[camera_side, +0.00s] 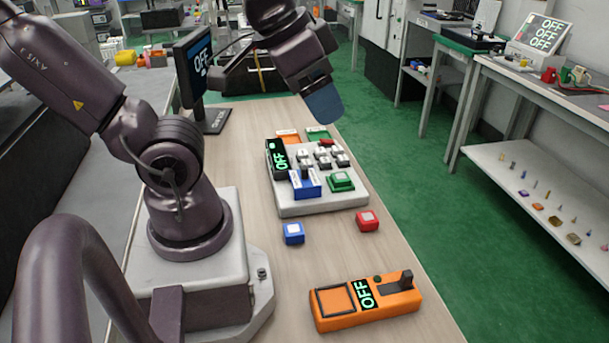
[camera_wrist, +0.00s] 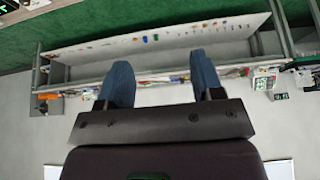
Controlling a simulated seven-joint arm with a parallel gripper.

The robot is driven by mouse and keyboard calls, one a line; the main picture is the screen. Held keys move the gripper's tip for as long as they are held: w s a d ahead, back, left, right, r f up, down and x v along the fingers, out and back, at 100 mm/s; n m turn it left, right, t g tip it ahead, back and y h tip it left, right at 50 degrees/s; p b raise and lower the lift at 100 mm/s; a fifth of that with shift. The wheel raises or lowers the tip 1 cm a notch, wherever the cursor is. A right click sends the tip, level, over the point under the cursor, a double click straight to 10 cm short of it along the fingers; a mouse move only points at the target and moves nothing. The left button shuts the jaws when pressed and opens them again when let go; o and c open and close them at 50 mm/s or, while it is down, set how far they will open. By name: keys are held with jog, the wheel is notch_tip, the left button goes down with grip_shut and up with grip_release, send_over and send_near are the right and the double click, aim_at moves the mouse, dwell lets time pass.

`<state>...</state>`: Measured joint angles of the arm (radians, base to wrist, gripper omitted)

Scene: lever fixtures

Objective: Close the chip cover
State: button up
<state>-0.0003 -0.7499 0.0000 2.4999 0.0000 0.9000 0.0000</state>
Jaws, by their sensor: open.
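A grey console (camera_side: 325,208) stands on the table with an OFF display, several switches, a blue block-shaped part (camera_side: 306,184) and a green button (camera_side: 341,181). An orange box (camera_side: 340,318) nearer the camera has a square black-framed panel (camera_side: 335,301), an OFF display and a black lever (camera_side: 406,280). I cannot tell for certain which part is the chip cover. My gripper (camera_side: 324,104) is raised above and behind the console, apart from it. In the wrist view its two blue fingers (camera_wrist: 163,82) are spread with nothing between them; neither fixture shows there.
A blue cube (camera_side: 294,233) and a red cube (camera_side: 368,221) lie between console and orange box. A monitor (camera_side: 194,68) reading OFF stands at the table's back left. Bare tabletop (camera_side: 395,245) runs along the right edge. The wrist view shows a shelf (camera_wrist: 165,45) across the room.

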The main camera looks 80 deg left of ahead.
jog(key=shift+a+f, duration=0.1)
jog(key=shift+a, duration=0.2)
jog(key=c, duration=0.3)
jog(key=a+f+n, duration=0.1)
jog(key=a+f+n+g, duration=0.1)
jog(key=a, duration=0.1)
jog(key=a+f+n, duration=0.1)
jog(key=shift+w+a+f+g, duration=0.15)
jog(key=shift+a+g, duration=0.2)
jog(key=shift+g, duration=0.05)
grip_shut()
jog(key=s+a+f+n+h, duration=0.1)
jog(key=s+a+f+n, duration=0.1)
jog(key=a+f+n, duration=0.55)
jog(key=s+a+f+n+h, duration=0.15)
jog(key=a+n, duration=0.35)
jog(key=n, duration=0.6)
jog(key=n+y, duration=0.3)
jog(key=n, duration=1.2)
send_near(300, 178)
jog(key=shift+m+t+h, duration=0.25)
jog(key=shift+t, duration=0.05)
jog(key=f, duration=0.4)
jog(key=shift+w+a+f, duration=0.1)
jog(key=shift+a+f, duration=0.15)
jog(key=shift+w, duration=0.6)
